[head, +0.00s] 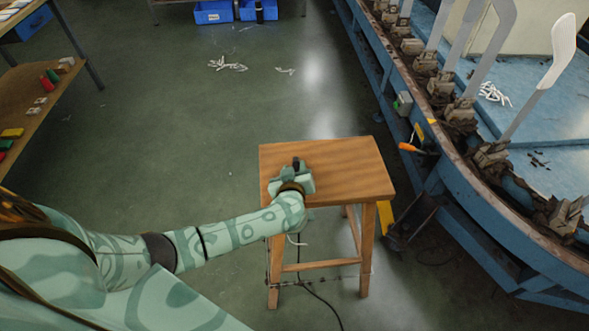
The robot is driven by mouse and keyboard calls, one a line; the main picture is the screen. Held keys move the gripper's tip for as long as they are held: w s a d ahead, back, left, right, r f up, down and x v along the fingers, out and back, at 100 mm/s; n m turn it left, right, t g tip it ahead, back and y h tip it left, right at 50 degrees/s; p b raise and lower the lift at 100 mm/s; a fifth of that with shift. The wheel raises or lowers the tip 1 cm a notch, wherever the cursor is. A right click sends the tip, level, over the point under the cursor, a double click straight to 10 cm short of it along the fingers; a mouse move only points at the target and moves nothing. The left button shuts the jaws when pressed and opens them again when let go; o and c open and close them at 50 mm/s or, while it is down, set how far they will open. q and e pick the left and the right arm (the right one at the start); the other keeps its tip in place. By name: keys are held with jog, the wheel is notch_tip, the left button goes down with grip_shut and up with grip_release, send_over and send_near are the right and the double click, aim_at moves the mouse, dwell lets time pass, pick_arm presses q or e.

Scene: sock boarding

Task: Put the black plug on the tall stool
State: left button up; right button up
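The tall stool (350,165) is wooden with a square seat and stands right of the middle. My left arm reaches in from the left, and my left gripper (296,170) is over the left part of the seat. A small dark piece, which looks like the black plug (296,162), shows at the gripper's tip, over the seat. The hand hides most of it, so I cannot tell whether the fingers are closed on it or whether it touches the seat. My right gripper is not in view.
A blue machine (480,235) with several upright pale boards curves along the right, close to the stool. A black cable (322,297) runs on the floor beneath the stool. A wooden shelf (30,100) stands at left, blue bins (213,13) at the back. Open green floor lies between.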

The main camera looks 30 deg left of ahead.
pick_arm(q)
jog(key=p+v, duration=0.5)
jog(key=v, duration=0.7)
jog(key=shift+a, duration=0.2)
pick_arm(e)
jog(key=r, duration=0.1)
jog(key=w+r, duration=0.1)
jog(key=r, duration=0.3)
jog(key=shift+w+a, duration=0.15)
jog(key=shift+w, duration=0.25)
pick_arm(q)
jog(key=shift+f, duration=0.15)
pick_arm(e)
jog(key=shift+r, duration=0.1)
